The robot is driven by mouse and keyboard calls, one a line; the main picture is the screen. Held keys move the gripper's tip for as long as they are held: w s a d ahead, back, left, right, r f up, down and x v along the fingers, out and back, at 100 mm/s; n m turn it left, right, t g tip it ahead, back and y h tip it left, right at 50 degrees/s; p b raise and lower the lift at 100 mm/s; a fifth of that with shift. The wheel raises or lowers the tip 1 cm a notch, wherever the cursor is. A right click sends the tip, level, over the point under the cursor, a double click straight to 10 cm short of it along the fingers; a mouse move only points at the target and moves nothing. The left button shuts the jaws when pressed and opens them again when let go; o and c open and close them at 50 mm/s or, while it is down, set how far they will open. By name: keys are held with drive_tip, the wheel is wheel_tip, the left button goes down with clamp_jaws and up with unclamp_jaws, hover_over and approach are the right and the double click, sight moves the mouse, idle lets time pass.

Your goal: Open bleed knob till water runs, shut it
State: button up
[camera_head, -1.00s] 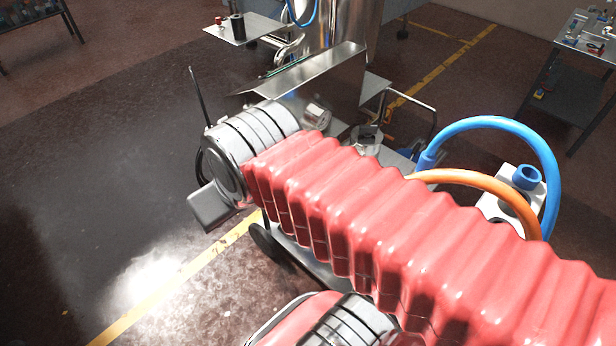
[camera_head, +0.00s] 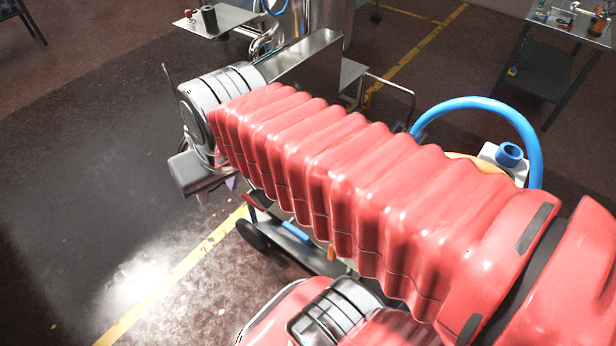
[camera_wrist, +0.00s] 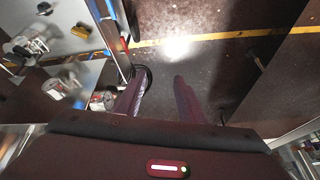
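My gripper (camera_head: 216,191) is at the far end of my red bellows-covered arm, beyond the front of a steel cart. In the wrist view, its two purple fingers (camera_wrist: 159,75) stand apart with nothing between them and floor showing behind. Metal fittings (camera_wrist: 27,45) on a steel surface lie left of the fingers. A small yellow part (camera_wrist: 80,31) and a dark round part (camera_wrist: 44,8) are also there. I cannot tell which part is the bleed knob. No running water shows. My arm hides much of the cart in the head view.
A blue hose (camera_head: 535,130) loops over a white block behind my arm. A steel shelf (camera_head: 235,17) holds a black cylinder (camera_head: 209,18). A workbench (camera_head: 560,38) with tools stands at upper right. The floor (camera_head: 80,170) at left is clear.

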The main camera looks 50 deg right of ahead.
drive_tip(key=w+d+f+m+g, duration=0.1)
drive_tip(key=w+d+f+m, duration=0.1)
drive_tip(key=w+d+m, duration=0.3)
drive_tip(key=w+d+f+m+g+y, duration=0.1)
drive_tip(key=d+f+m, duration=0.15)
drive_tip(key=d, duration=0.45)
drive_tip(key=w+d+f+m+g, duration=0.1)
drive_tip(key=w+d+f+m, duration=0.1)
drive_tip(key=d+m, duration=0.25)
drive_tip(key=s+d+f+m+y, duration=0.1)
drive_tip(key=d+f+m, duration=0.4)
drive_tip(key=d, duration=0.5)
drive_tip(key=s+d+f+m+y, duration=0.1)
drive_tip(key=s+d+f+m, duration=0.1)
drive_tip(key=d+f+m, duration=0.3)
drive_tip(key=d+f, duration=0.3)
drive_tip(key=d, duration=0.2)
drive_tip(key=shift+f+m+t+y, duration=0.3)
drive_tip(key=shift+f+y, duration=0.05)
drive_tip(key=shift+y, duration=0.05)
drive_tip(key=shift+f, duration=0.15)
drive_tip(key=x, duration=1.3)
drive_tip(key=shift+f, duration=0.25)
drive_tip(key=shift+c, duration=0.2)
